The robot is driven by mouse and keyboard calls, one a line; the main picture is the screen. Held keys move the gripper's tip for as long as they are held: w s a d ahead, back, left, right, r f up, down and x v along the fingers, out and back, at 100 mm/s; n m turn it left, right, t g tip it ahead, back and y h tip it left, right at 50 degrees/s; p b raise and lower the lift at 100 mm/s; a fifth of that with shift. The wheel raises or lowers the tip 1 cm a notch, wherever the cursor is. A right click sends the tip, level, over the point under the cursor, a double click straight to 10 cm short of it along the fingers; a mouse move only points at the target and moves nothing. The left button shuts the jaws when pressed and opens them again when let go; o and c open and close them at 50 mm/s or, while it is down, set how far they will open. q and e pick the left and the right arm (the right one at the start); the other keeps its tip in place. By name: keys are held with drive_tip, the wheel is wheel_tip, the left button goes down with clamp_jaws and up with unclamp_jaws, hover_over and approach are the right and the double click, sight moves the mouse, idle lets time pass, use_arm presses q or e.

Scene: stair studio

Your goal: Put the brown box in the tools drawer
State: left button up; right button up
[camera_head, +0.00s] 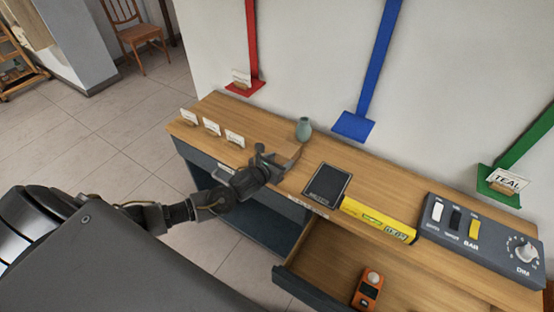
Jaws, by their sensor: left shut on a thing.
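The brown box (287,151) is at the back half of the wooden counter, at the tip of my left gripper (270,163). My left gripper is shut on it; the fingers hide part of the box, and I cannot tell whether it touches the counter. A drawer (330,262) below the counter's right part is pulled open. An orange handheld device (367,289) lies inside it, with bare wood around it. The small labels on the counter's front edge are too small to read, so I cannot confirm which drawer is for tools. My right gripper is out of view.
A teal vase (303,129) stands just behind the box. A black tablet-like panel (327,183), a yellow level (379,220) and a grey switch panel (480,238) line the counter to the right. Several white cards (211,126) stand at left. Coloured wall brackets (353,126) rise behind.

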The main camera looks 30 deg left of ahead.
use_arm(q)
drive_tip(key=shift+f, duration=0.3)
drive_tip(key=shift+f, duration=0.15)
drive_tip(key=o, duration=1.1)
drive_tip(key=shift+r, duration=0.25)
drive_tip(key=shift+b+v, duration=0.75)
drive_tip(key=shift+v, duration=5.2)
